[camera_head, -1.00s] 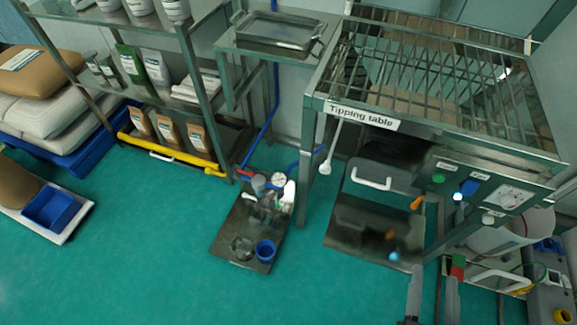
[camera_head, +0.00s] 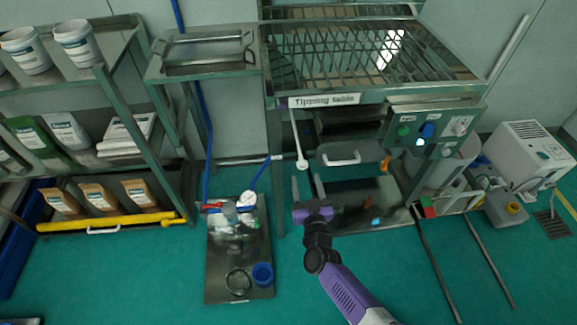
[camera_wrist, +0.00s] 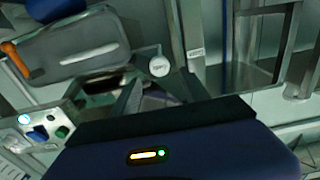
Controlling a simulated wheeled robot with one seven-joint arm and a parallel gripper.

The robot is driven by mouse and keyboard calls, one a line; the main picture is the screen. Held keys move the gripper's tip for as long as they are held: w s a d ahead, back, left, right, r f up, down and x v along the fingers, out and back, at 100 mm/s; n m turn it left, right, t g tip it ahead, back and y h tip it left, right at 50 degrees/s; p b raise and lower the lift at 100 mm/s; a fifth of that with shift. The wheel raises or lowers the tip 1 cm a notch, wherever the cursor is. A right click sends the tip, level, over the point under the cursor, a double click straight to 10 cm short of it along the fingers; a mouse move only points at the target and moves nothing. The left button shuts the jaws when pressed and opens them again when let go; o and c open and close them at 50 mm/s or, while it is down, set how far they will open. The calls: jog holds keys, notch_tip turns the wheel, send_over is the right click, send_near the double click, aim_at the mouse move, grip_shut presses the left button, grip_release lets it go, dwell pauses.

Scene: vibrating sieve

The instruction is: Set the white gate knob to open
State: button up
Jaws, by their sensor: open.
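The white gate knob (camera_head: 302,165) is a round white ball at the lower end of a thin white rod. The rod hangs below the "Tipping table" label at the table's left front. The knob also shows in the wrist view (camera_wrist: 159,67), beyond my gripper's fingers and not hidden. My gripper (camera_head: 307,187) is open and empty, just below and in front of the knob in the head view. It appears apart from the knob.
The tipping table (camera_head: 322,99) has a control panel (camera_head: 430,128) at right and a white-handled drawer (camera_head: 342,158) below. An orange handle (camera_head: 385,163) is right of the drawer. A floor tray (camera_head: 215,285) with a blue cup (camera_head: 262,274) lies left of my arm.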

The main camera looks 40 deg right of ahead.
aim_at(303, 166)
jog(key=shift+w+d, duration=0.15)
jog(key=shift+w, duration=0.3)
jog(key=b+x, duration=0.1)
jog(key=x, duration=0.5)
jog(key=shift+w+d+b, duration=0.25)
jog(key=shift+d+b, duration=0.1)
grip_shut()
dwell(0.8)
